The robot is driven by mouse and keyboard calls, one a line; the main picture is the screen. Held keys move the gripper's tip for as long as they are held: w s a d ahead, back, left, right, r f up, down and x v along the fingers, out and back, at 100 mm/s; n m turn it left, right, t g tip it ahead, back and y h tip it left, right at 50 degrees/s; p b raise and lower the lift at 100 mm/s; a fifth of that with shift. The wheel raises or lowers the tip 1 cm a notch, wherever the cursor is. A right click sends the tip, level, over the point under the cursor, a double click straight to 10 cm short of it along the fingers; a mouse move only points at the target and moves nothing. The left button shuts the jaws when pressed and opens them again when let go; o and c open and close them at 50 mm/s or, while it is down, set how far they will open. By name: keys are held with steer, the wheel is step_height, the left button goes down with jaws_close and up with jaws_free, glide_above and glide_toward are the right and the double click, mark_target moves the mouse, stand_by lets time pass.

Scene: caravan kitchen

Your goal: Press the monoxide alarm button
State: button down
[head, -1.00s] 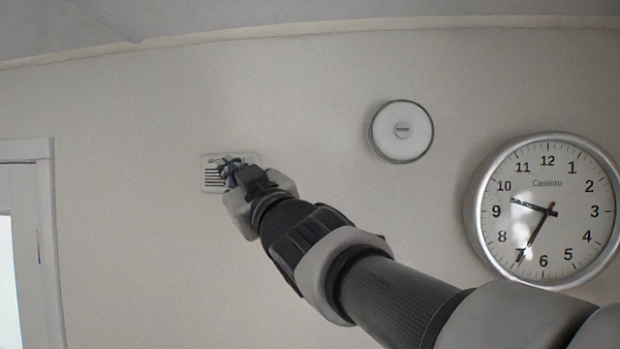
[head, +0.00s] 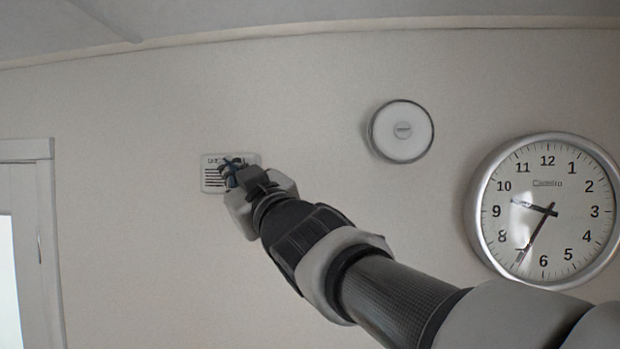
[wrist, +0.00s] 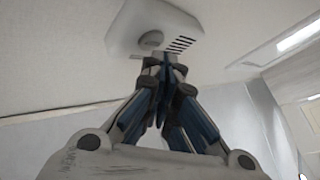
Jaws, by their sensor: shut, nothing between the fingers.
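The monoxide alarm (head: 213,180) is a small white rectangular box with dark slots on the wall, left of centre in the head view. My gripper (head: 231,168) is in front of it and hides its right part. In the wrist view the alarm (wrist: 130,22) is at the top, with a round grey button (wrist: 151,39) beside its dark slots. My gripper (wrist: 162,62) is shut and empty, its fingertips just below the button in the picture. I cannot tell whether the tips touch the alarm.
A round white device (head: 402,148) is on the wall right of the alarm. A large wall clock (head: 547,183) hangs further right, near my arm. A white door frame (head: 47,240) stands at the far left. The wall around the alarm is bare.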

steer(key=shift+w, duration=0.45)
steer(key=shift+w+p, duration=0.15)
steer(key=shift+p, duration=0.15)
stand_by(0.4)
steer(key=shift+s+b, duration=0.4)
steer(key=shift+s, duration=0.25)
steer(key=s+b, duration=0.4)
steer(key=s, duration=0.2)
steer(key=shift+a, duration=0.25)
stand_by(0.6)
